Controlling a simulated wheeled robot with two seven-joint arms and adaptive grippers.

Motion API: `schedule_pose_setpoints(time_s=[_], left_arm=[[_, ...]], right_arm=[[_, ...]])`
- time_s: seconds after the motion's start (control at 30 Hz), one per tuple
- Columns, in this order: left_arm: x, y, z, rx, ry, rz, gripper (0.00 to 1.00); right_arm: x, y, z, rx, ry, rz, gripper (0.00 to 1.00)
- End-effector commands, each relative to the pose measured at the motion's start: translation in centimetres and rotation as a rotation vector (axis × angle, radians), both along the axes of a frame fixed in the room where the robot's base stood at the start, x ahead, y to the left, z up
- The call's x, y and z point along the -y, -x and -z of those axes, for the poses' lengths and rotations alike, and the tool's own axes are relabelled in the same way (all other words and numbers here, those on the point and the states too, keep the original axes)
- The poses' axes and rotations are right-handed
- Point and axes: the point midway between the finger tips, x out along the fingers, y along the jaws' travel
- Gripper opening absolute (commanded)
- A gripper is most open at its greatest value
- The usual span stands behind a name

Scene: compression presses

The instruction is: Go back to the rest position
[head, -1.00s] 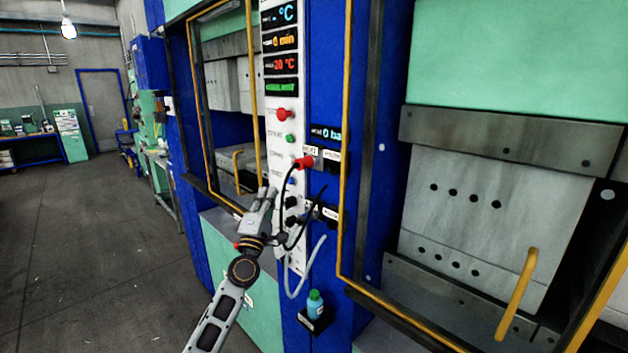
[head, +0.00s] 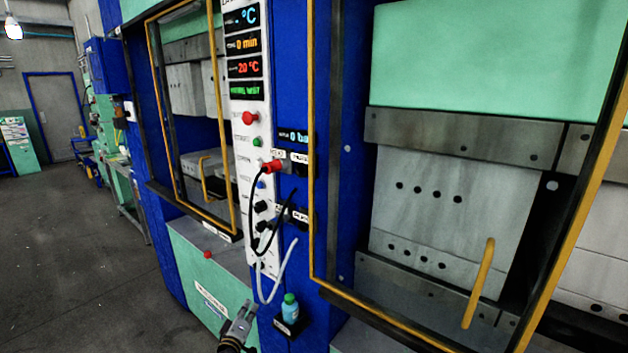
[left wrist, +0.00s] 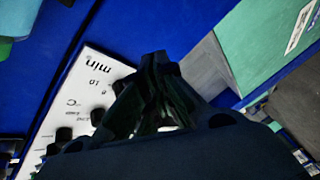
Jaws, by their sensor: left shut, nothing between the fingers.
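My left gripper (head: 241,317) is low in the head view, in front of the green lower panel of the press. It is shut and empty, left of the small bottle (head: 290,307) and apart from the control panel (head: 250,130). In the left wrist view the closed fingers (left wrist: 155,75) show dark, with the white control panel (left wrist: 88,85) behind them to the left. My right gripper is not in view.
The bottle stands on a small black holder (head: 292,327). A red-ended black cable (head: 252,200) and a pale hose (head: 277,285) hang from the panel. A yellow-framed press opening (head: 312,150) is at the right. Free floor (head: 65,260) lies at the left.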

Motion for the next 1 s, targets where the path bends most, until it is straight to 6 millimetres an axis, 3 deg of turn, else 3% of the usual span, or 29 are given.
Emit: schedule_pose_setpoints(time_s=[0.03, 0.1, 0.47, 0.77, 1.0], left_arm=[[0.0, 0.9, 2.4, -0.036, -0.033, 0.005, 0.0], [-0.1, 2.1, 5.4, -0.082, -0.083, 0.015, 0.0], [-0.5, 10.3, 19.9, -0.318, -0.326, 0.096, 0.0], [-1.1, 19.3, 30.4, -0.509, -0.509, 0.2, 0.0], [-1.7, 27.9, 37.4, -0.657, -0.641, 0.306, 0.0]], right_arm=[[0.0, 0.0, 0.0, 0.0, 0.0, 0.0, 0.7], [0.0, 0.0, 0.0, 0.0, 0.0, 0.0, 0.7], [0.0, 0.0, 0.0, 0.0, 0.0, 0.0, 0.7], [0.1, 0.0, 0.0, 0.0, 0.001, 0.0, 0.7], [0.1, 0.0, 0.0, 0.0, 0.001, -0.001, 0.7]])
